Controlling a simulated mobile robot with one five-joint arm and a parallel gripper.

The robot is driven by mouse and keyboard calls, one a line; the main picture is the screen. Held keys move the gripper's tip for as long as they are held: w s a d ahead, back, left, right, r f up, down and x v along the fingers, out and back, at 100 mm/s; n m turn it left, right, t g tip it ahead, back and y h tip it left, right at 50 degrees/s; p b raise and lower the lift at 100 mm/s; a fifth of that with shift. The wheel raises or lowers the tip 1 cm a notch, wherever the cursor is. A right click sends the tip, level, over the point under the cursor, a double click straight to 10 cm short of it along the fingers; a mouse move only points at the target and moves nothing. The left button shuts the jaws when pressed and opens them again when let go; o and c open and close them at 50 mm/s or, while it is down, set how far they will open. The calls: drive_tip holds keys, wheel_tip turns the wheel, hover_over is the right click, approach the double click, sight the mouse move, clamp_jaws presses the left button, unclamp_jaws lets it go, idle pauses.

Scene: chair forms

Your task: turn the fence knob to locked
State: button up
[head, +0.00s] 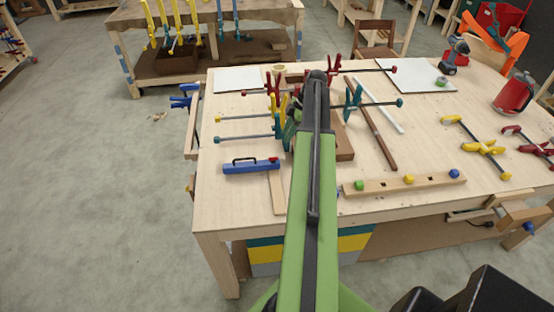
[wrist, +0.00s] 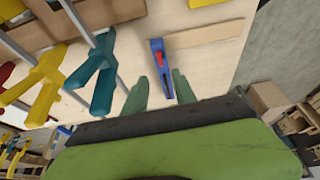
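The fence (head: 243,168) is a blue bar with a black handle, lying near the left front edge of the workbench. Its small red knob (head: 274,160) is at the bar's right end. In the wrist view the blue fence (wrist: 157,47) is seen nearly end-on, with the red knob (wrist: 160,58) on it. My gripper (wrist: 160,75) is open, with one green finger on each side of the fence in that view. No contact shows, and the height above the fence is unclear. In the head view my arm hides the gripper. The knob's setting is too small to read.
Teal and yellow clamps (wrist: 103,72) stand close on the left in the wrist view. The workbench (head: 230,205) also holds a wooden strip (head: 276,190) beside the fence and a block with coloured knobs (head: 385,187). Red clamps (head: 332,68) stand behind my arm's end.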

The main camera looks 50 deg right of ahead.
sight(274, 157)
drive_tip(key=b+x, duration=1)
drive_tip(key=x, duration=0.2)
drive_tip(key=shift+f, duration=0.35)
drive_tip(key=shift+r, duration=0.1)
